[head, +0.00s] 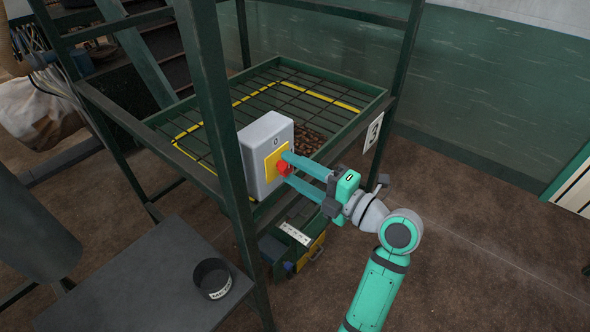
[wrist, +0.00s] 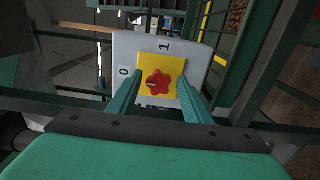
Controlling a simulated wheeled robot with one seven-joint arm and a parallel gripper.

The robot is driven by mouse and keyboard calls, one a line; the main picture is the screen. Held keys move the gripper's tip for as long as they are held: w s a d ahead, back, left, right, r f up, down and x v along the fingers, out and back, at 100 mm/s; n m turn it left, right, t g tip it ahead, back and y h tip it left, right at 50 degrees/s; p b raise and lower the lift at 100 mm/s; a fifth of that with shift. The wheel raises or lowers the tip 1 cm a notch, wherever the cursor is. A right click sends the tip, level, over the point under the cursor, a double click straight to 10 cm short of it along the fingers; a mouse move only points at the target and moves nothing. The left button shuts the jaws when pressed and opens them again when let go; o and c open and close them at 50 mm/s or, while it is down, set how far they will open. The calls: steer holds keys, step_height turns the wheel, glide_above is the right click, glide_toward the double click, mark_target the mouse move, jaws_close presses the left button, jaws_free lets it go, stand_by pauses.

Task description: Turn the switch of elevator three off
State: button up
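The switch is a red knob (head: 283,169) on a yellow plate (head: 271,163) on the front of a grey box (head: 262,134), fixed to a green post. A sign with the number 3 (head: 373,132) hangs on the frame to the right. The knob's exact setting is hard to tell. My gripper (head: 287,168) is open, its fingers either side of the knob; in the wrist view gaps show between the fingers and the knob.
A green frame with a mesh grate (head: 290,92) stands behind the box, with brown pieces (head: 306,140) below the mesh. A black round container (head: 212,278) sits on a grey table (head: 140,285) at the lower left. Brown floor is free at the right.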

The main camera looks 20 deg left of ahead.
stand_by(0.3)
steer(key=v, duration=1)
steer(key=shift+d, duration=0.4)
steer(key=shift+s, duration=0.1)
